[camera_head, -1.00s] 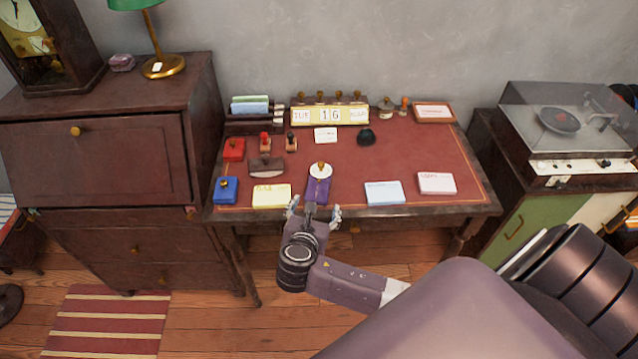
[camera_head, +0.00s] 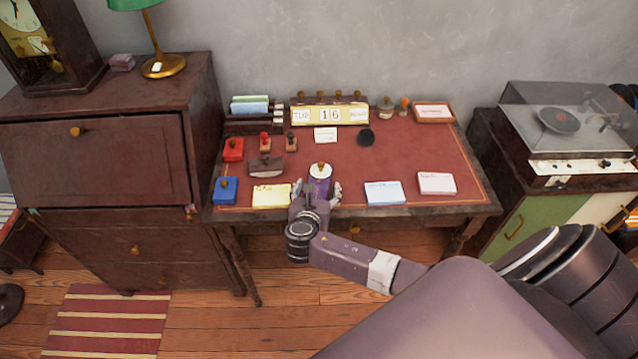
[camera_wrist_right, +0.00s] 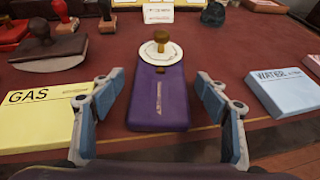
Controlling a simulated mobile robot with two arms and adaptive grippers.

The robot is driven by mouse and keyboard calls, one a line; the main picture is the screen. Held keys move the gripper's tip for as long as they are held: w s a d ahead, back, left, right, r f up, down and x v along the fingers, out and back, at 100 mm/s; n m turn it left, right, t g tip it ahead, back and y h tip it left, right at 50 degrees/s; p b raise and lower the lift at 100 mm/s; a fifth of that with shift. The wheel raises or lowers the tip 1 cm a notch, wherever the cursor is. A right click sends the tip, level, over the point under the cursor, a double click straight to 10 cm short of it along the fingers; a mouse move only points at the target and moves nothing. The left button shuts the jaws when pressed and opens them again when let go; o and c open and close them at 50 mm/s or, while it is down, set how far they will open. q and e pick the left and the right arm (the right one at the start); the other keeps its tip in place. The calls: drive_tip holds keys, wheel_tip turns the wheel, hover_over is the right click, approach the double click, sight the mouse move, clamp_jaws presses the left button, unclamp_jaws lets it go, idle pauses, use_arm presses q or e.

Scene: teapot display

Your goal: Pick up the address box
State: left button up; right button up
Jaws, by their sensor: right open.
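The purple box (camera_head: 320,186), which I take to be the address box, lies flat at the front edge of the desk. In the right wrist view the box (camera_wrist_right: 157,108) has pale lettering too small to read. A white disc with a wooden knob (camera_wrist_right: 161,46) stands at its far end. My right gripper (camera_head: 317,191) is open and empty, with one finger on each side of the box's near part. In the right wrist view the gripper (camera_wrist_right: 157,93) shows gaps between both fingers and the box. My left gripper is not in view.
A yellow GAS pad (camera_wrist_right: 38,115) lies close to the left and a blue WATER pad (camera_wrist_right: 286,91) to the right. Stamps and a brown blotter (camera_head: 266,167) stand behind left. The desk top (camera_head: 420,150) is partly clear; a record player (camera_head: 572,125) stands at right.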

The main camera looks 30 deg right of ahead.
drive_tip(key=c, duration=1.2)
drive_tip(key=shift+c, duration=0.6)
drive_tip(key=shift+r, duration=0.15)
